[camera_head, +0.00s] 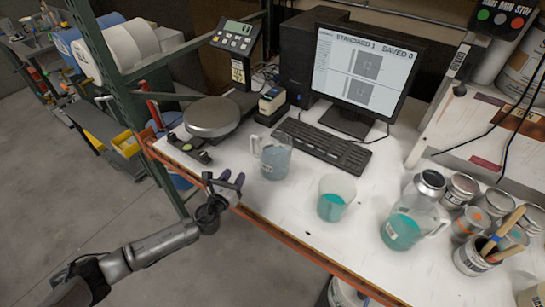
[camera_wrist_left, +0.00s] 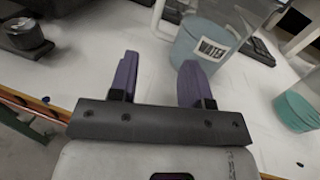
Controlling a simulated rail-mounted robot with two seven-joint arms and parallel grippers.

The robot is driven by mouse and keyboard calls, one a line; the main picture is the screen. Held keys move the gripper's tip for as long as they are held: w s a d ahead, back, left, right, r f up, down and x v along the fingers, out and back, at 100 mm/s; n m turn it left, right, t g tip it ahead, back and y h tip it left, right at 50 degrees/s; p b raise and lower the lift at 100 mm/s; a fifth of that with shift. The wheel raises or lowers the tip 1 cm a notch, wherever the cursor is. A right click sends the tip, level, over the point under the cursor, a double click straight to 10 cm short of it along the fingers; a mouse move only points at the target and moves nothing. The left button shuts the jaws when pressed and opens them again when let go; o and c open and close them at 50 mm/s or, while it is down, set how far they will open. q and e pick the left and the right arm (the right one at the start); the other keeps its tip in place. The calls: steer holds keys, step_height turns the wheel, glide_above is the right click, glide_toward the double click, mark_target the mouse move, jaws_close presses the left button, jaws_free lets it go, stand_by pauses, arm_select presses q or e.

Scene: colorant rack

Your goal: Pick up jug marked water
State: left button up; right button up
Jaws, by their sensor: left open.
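The jug marked water (camera_head: 275,158) is a clear jug with a handle and pale blue-grey liquid. It stands upright on the white bench in the head view. In the left wrist view the jug (camera_wrist_left: 195,42) shows its WATER label, just beyond the fingers. My left gripper (camera_head: 232,180) is at the bench's front edge, to the left of and nearer than the jug. Its purple-tipped fingers (camera_wrist_left: 159,68) are apart, with nothing between them, and the jug appears ahead and toward the right finger. My right gripper is not in view.
A beaker with teal liquid (camera_head: 335,197) and a teal-filled jug (camera_head: 407,226) stand to the right. A round scale (camera_head: 212,117) stands behind left, a keyboard (camera_head: 324,147) behind the jug. Cans (camera_head: 459,190) crowd the right end. White bench surface is clear around the jug.

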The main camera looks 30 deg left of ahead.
arm_select(q)
steer(key=shift+m, duration=0.4)
steer(key=shift+w, duration=0.2)
steer(key=b, duration=0.1)
glide_toward(252, 147)
steer(key=w, duration=0.4)
steer(key=shift+a+f, duration=0.1)
steer(key=shift+a, duration=0.15)
steer(key=shift+w+a+b, duration=0.25)
steer(key=shift+w, duration=0.55)
steer(key=shift+w+a+b, duration=0.2)
steer(key=shift+w, duration=0.65)
steer(key=shift+w+a+b, duration=0.25)
steer(key=shift+w, duration=0.55)
steer(key=shift+c, duration=0.2)
jaws_close()
